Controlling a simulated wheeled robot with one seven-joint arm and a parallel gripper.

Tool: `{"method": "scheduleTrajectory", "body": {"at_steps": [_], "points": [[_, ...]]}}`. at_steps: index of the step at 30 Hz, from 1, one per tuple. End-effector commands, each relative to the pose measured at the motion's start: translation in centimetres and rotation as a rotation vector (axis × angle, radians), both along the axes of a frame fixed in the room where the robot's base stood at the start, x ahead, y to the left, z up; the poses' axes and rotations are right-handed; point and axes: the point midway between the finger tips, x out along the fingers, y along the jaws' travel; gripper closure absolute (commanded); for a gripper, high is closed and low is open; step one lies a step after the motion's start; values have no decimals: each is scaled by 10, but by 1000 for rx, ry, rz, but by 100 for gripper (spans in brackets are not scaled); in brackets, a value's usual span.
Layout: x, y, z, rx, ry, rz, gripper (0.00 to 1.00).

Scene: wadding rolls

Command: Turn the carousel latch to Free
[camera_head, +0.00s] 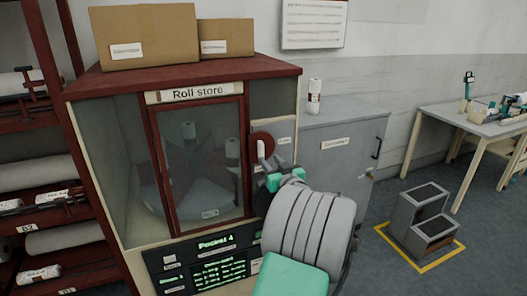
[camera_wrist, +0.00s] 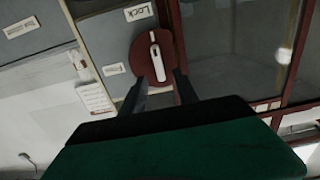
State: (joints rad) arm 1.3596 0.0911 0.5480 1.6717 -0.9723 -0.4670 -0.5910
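The carousel latch is a dark red disc with a white handle (camera_wrist: 156,58), on the panel right of the roll store's glass door. In the wrist view the handle stands nearly upright in the picture. A label reading "Lock" (camera_wrist: 138,12) lies above the disc, and a smaller label (camera_wrist: 114,69), too small to read surely, lies left of it. The red disc (camera_head: 262,141) also shows in the head view, partly hidden by my gripper (camera_head: 273,164). In the wrist view my gripper (camera_wrist: 160,74) is open, its two dark fingers apart, one on each side of the handle's lower end. I cannot tell whether they touch it.
The roll store (camera_head: 185,94) has a glass door (camera_head: 203,165) beside the latch and a lit panel (camera_head: 205,262) below. Cardboard boxes (camera_head: 147,35) sit on top. A grey cabinet (camera_head: 340,150) with a white roll (camera_head: 314,97) stands at right. A grey step (camera_head: 418,220) is on the floor.

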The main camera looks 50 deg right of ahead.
Motion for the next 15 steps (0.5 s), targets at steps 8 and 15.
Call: {"method": "scheduleTrajectory", "body": {"at_steps": [8,15], "points": [[36,-25,4,-4,-7,-4,64],[62,-41,2,-4,-6,-6,64]]}}
